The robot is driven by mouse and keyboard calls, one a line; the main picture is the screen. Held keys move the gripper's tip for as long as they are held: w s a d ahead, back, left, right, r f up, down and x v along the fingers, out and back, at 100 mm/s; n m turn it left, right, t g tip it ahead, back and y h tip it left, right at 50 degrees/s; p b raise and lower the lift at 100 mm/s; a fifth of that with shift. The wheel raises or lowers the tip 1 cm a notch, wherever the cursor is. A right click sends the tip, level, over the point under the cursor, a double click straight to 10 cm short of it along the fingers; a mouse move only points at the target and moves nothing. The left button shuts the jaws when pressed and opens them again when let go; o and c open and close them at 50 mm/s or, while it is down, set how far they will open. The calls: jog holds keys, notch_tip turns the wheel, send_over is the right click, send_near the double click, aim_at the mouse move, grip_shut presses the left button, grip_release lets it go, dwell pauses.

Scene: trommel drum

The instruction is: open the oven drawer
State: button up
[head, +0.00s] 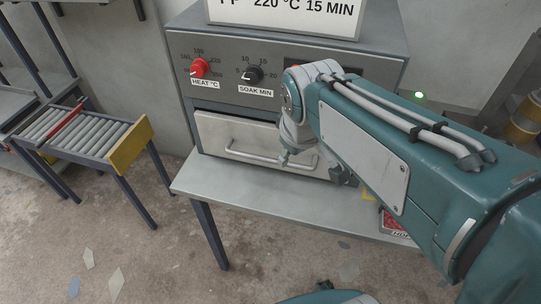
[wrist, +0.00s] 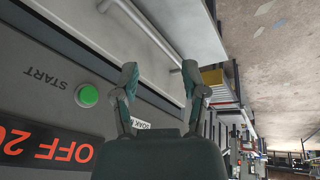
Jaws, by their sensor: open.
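The grey oven (head: 290,45) stands on a bench. Its pale drawer front (head: 225,128) looks flush with the body, and a horizontal bar handle (head: 250,158) runs along it. My gripper (head: 315,168) is at the right end of the handle, partly hidden behind my arm. In the wrist view, turned over, the two fingers of my gripper (wrist: 160,80) are apart with nothing clearly between them. The handle (wrist: 160,38) runs diagonally toward the right fingertip. I cannot tell whether they touch.
A red heat knob (head: 200,67) and a black soak knob (head: 254,75) sit above the drawer. A green start button (wrist: 87,95) is near the left finger. The bench (head: 230,183) extends in front of the oven. A roller conveyor (head: 85,135) stands at left.

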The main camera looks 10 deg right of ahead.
aim_at(270, 159)
jog(key=w+a+f+n+g, duration=0.1)
jog(key=w+f+n, duration=0.15)
jog(key=w, duration=0.25)
jog(key=w+a+f+n+g, duration=0.1)
jog(key=w+a+f+n, duration=0.1)
jog(key=w+n, duration=0.25)
jog(key=shift+h, duration=0.3)
jog(key=w+f, duration=0.1)
jog(key=f, duration=0.2)
jog(key=w+d+f, duration=0.1)
jog(key=f, duration=0.6)
jog(key=shift+w+d+f, duration=0.2)
jog(key=shift+w+d, duration=0.05)
jog(key=shift+w, duration=0.15)
grip_shut()
